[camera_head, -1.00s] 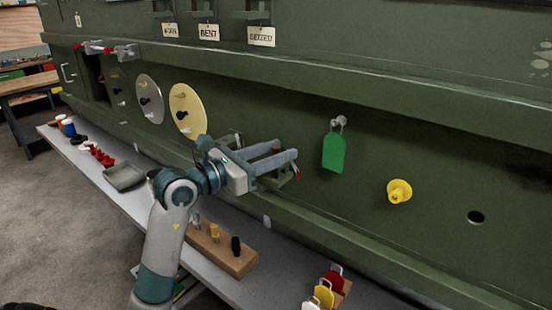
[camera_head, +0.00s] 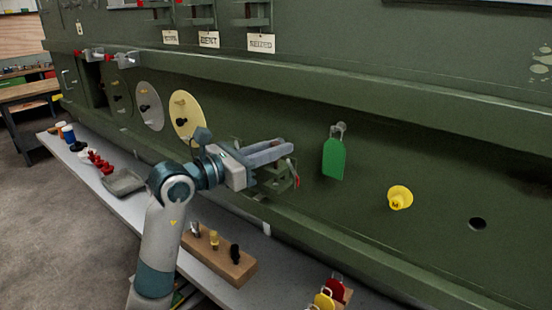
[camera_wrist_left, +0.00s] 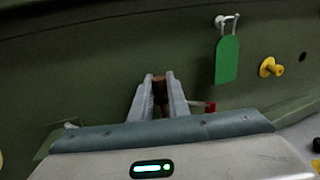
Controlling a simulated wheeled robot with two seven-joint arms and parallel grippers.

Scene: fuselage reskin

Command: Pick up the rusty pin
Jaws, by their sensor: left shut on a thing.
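The rusty pin (camera_wrist_left: 159,88) shows in the left wrist view as a brown, short cylinder between the fingertips of my left gripper (camera_wrist_left: 156,78). The fingers are shut on it, and its lower part is partly hidden between them. In the head view my left gripper (camera_head: 286,150) is in front of the green fuselage panel, beside a small green bracket (camera_head: 277,180) with a red part. The pin cannot be made out in the head view. My right gripper is not in view.
A green tag (camera_head: 334,158) hangs from a peg on the panel, with a yellow plug (camera_head: 400,197) and a dark hole (camera_head: 477,224) to its right.

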